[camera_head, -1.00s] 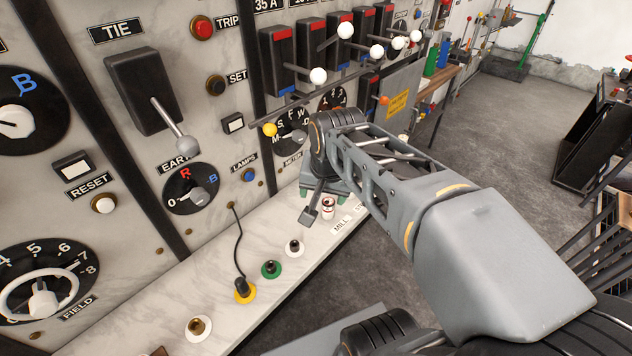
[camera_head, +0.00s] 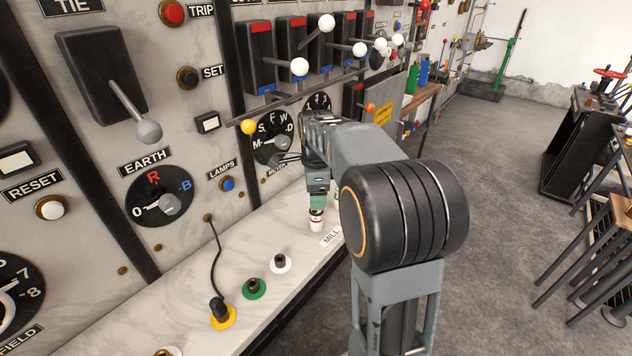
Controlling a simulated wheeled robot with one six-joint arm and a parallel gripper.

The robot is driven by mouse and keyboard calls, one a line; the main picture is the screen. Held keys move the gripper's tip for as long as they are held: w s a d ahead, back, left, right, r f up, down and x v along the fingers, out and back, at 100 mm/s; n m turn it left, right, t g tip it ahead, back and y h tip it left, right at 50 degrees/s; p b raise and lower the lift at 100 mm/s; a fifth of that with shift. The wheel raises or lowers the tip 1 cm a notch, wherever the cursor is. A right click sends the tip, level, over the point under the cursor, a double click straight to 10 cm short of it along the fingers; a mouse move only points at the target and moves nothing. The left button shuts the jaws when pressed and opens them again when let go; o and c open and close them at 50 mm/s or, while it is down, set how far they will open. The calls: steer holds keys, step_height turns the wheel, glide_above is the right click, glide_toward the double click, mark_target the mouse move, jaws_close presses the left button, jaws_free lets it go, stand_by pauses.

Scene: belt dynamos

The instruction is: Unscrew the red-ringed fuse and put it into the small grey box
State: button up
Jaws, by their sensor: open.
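The red-ringed fuse (camera_head: 316,222) stands upright on the marble shelf, white at the bottom with a dark reddish band above. My gripper (camera_head: 318,203) points down right over it, with its green-padded jaws open at the fuse's top. The top of the fuse is hidden by the jaws, and I cannot tell whether they touch it. I cannot make out a small grey box in this view.
The marble shelf (camera_head: 200,290) also carries white-, green- (camera_head: 255,288) and yellow-ringed (camera_head: 222,315) fittings; a black cable runs to the yellow one. The switch panel, with projecting ball-ended levers (camera_head: 299,66), rises closely behind. Open floor lies to the right.

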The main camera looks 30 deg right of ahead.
mark_target(316, 216)
steer(key=shift+f, duration=3.25)
jaws_close()
steer(key=n, duration=0.3)
steer(key=shift+r, duration=0.1)
steer(key=n+p, duration=0.1)
steer(key=n, duration=0.7)
steer(key=shift+n+p, duration=0.3)
steer(key=shift+p, duration=0.05)
steer(key=n, duration=0.4)
